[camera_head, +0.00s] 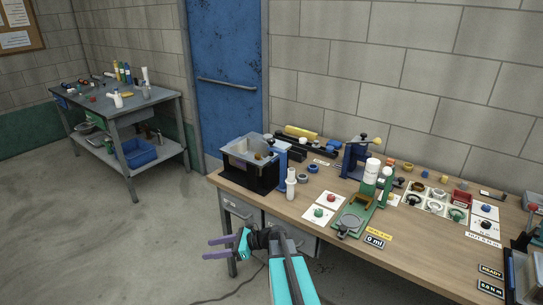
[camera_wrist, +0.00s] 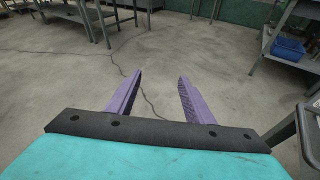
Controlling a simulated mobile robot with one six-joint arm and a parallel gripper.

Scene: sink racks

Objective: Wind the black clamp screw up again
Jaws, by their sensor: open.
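My gripper (camera_head: 206,249) is open and empty, with its purple fingers held over the floor in front of the bench's left end. Both fingers show apart in the wrist view (camera_wrist: 160,76), with only bare floor between them. A green fixture (camera_head: 381,214) stands on the bench, with a round grey plate (camera_head: 352,222) at its front and white cylinders (camera_head: 372,166) stacked above. A small dark part shows at the fixture's front edge. I cannot tell which dark part is the black clamp screw. My gripper is well left of the fixture and touches nothing.
The wooden bench (camera_head: 290,207) holds a black bin (camera_head: 250,174), a white bottle (camera_head: 291,184), a blue press (camera_head: 355,160) and button panels (camera_head: 318,212). A second table (camera_head: 160,98) stands at the far left. The floor between is mostly clear, with a thin cable on it.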

